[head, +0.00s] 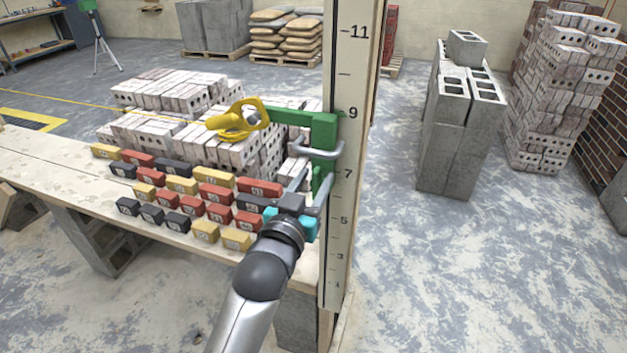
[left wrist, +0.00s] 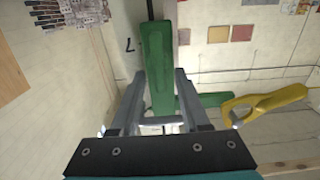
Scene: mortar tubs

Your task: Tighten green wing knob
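A green bracket (head: 322,130) sits on the tall pale numbered pole (head: 341,215), between the 7 and the 9. A grey U-shaped bar (head: 322,150) stands out in front of it. A narrower green part (head: 322,183) shows below; I cannot tell for certain which green part is the wing knob. My left gripper (head: 306,182) points up beside this lower part, its fingers apart. In the left wrist view a long green piece (left wrist: 157,65) lies between or just beyond the fingers of the left gripper (left wrist: 156,75); contact is unclear. My right gripper is out of view.
A yellow looped piece (head: 238,120) joins the bracket's left arm. Red, yellow and dark numbered blocks (head: 215,191) lie on the plank bench (head: 60,165), left of my arm. Stacked bricks (head: 180,90) stand behind. Grey blocks (head: 455,150) stand right; floor between is clear.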

